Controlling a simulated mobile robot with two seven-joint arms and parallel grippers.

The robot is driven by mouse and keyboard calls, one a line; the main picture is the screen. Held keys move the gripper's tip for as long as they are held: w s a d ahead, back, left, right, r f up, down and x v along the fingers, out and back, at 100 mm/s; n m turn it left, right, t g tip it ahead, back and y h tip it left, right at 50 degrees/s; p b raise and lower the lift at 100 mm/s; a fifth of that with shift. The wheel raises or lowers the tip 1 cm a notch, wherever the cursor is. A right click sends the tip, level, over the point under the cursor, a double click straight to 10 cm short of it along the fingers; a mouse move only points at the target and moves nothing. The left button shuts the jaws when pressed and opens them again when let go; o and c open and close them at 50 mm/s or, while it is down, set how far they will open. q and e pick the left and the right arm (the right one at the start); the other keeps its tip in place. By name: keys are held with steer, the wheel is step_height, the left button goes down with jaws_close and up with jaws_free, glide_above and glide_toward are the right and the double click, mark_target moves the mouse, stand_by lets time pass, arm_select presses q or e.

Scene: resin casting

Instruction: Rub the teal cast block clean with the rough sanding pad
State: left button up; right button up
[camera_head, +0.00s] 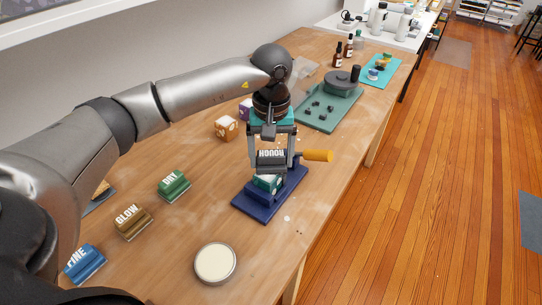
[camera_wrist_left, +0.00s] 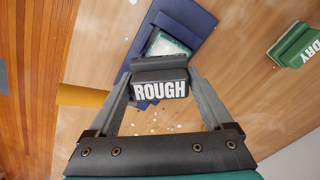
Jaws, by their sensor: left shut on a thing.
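My left gripper (camera_head: 272,160) is shut on the dark grey sanding pad (camera_head: 271,155) lettered ROUGH. The pad also shows in the left wrist view (camera_wrist_left: 160,88), between the two fingers. The teal cast block (camera_head: 266,183) sits in a dark blue holder (camera_head: 262,208) with an orange handle (camera_head: 318,155). The pad is right over the block in the head view; I cannot tell whether they touch. In the left wrist view the block's pale, dusty top (camera_wrist_left: 168,44) shows beyond the pad, which hides part of it. My right gripper is not in view.
Pads lettered DRY (camera_head: 174,186), GLOW (camera_head: 133,222) and FINE (camera_head: 84,264) stand to the left. A round cream-topped tin (camera_head: 215,263) is near the front. An orange block (camera_head: 226,128) and a green tray (camera_head: 328,112) lie farther back. White crumbs lie near the holder.

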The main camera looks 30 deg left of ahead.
mark_target(264, 177)
arm_select(q)
steer(key=shift+f, duration=0.1)
steer(key=shift+s+d+f, duration=0.1)
steer(key=shift+s+f, duration=0.05)
steer(key=shift+s, duration=0.95)
steer(key=shift+s+f, duration=0.15)
steer(key=shift+s, duration=0.9)
steer(key=shift+w, duration=0.55)
steer(key=shift+w+a+f+b, duration=0.1)
steer(key=shift+w+a+b, duration=0.1)
steer(key=shift+w+b, duration=0.65)
steer(key=shift+w, duration=0.45)
